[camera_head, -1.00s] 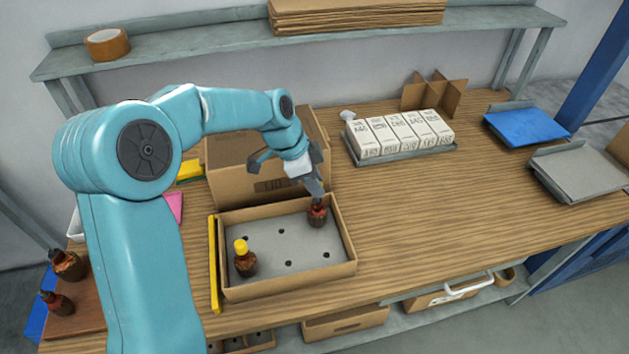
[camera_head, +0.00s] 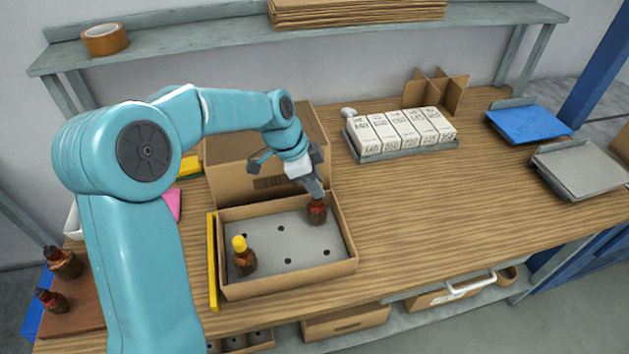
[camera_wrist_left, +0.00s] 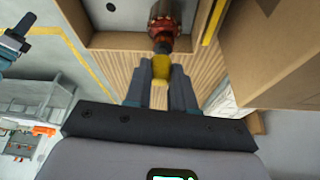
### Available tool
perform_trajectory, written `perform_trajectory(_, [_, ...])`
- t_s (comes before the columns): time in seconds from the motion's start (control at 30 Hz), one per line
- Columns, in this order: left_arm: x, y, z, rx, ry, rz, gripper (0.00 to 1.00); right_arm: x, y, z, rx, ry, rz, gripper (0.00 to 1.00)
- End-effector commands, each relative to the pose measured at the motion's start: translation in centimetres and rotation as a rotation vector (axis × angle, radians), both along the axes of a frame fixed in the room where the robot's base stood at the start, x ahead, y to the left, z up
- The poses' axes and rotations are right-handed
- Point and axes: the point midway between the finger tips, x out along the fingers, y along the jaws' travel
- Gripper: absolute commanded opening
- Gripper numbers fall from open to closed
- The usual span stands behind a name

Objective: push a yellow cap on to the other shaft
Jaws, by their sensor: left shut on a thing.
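My left gripper (camera_head: 318,195) is over the far right of a cardboard tray (camera_head: 290,284), at an armature (camera_head: 317,211) standing there. In the left wrist view the gripper (camera_wrist_left: 161,66) is shut on a yellow cap (camera_wrist_left: 162,70). The cap is at the end of the dark shaft of the armature (camera_wrist_left: 166,20); how far it sits on the shaft is hidden. Another armature (camera_head: 244,263) stands at the tray's near left with a yellow cap (camera_head: 239,243) on its upper shaft. A teal and black part, perhaps my right gripper (camera_wrist_left: 22,38), shows at the wrist view's left.
A tall cardboard box (camera_head: 240,180) stands right behind the tray. A yellow bar (camera_head: 213,262) lies along its left side. Two more armatures (camera_head: 64,262) (camera_head: 52,300) are on a brown board at far left. White boxes (camera_head: 402,132) stand behind; the table right of the tray is clear.

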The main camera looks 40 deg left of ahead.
Motion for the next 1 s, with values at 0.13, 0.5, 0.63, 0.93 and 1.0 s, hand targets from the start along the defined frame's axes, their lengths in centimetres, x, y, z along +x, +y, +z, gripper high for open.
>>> perform_trajectory(0.13, [0.0, 0.0, -0.6, 0.0, 0.0, 0.0, 0.0, 0.0, 0.0, -0.6, 0.0, 0.0, 0.0, 0.43])
perform_trajectory(0.5, [0.0, 0.0, -1.4, 0.0, 0.0, 0.0, 0.0, 0.0, 0.0, -1.2, 0.0, 0.0, 0.0, 0.43])
perform_trajectory(0.63, [0.0, 0.0, -1.4, 0.0, 0.0, 0.0, 0.0, 0.0, 0.0, -1.2, 0.0, 0.0, 0.0, 0.43])
perform_trajectory(0.93, [0.0, 0.0, -1.4, 0.0, 0.0, 0.0, 0.54, 0.0, 0.0, -1.2, 0.0, 0.0, 0.0, 0.43])
perform_trajectory(1.0, [0.0, 0.0, -1.4, 0.0, 0.0, 0.0, 0.54, 0.0, 0.0, -1.2, 0.0, 0.0, 0.0, 0.43])
